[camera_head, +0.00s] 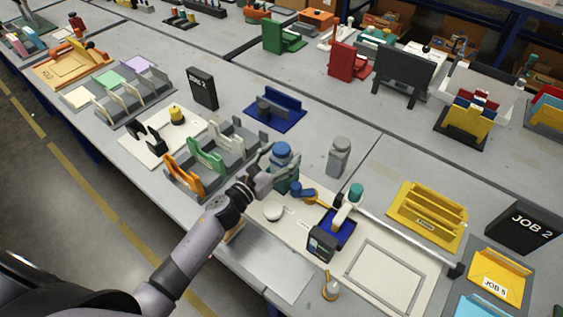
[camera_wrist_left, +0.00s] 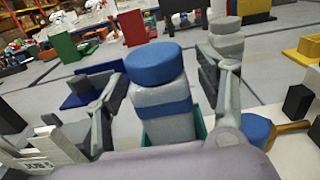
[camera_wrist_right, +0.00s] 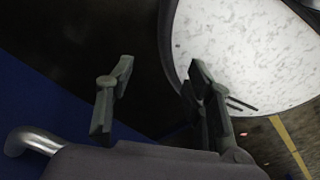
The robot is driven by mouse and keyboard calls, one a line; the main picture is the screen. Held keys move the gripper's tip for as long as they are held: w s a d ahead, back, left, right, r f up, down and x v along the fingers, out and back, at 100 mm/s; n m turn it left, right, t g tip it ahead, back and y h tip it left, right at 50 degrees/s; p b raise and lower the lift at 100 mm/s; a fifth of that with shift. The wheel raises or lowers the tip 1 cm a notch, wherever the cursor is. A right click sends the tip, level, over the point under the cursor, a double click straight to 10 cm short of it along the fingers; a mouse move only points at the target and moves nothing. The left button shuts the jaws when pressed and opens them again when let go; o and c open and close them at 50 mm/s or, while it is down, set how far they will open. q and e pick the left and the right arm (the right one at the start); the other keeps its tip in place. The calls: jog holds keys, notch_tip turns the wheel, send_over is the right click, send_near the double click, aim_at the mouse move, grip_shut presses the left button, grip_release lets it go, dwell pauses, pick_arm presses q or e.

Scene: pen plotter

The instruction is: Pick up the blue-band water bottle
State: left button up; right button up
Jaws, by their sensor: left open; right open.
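The blue-band water bottle (camera_head: 282,152) stands upright on the table, with a blue cap and a grey body. In the left wrist view the bottle (camera_wrist_left: 163,98) shows its blue band, and its base sits in a green holder (camera_wrist_left: 201,128). My left gripper (camera_head: 279,169) is open, with one finger on each side of the bottle. Gaps show between the fingers and the bottle, so I see no grip. A grey bottle (camera_head: 339,158) without a blue cap stands behind to the right. My right gripper (camera_wrist_right: 158,82) is open and empty, away from the table.
A blue-headed tool with a yellow handle (camera_head: 318,197) lies just right of the bottle. A grey rack with orange, green and white dividers (camera_head: 215,163) stands to the left. A blue stand (camera_head: 275,110) is behind. The pen plotter (camera_head: 326,238) is at front right.

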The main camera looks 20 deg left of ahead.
pick_arm(q)
jog(key=shift+w, duration=0.1)
jog(key=c, duration=1.5)
grip_shut()
jog(key=shift+r, duration=0.15)
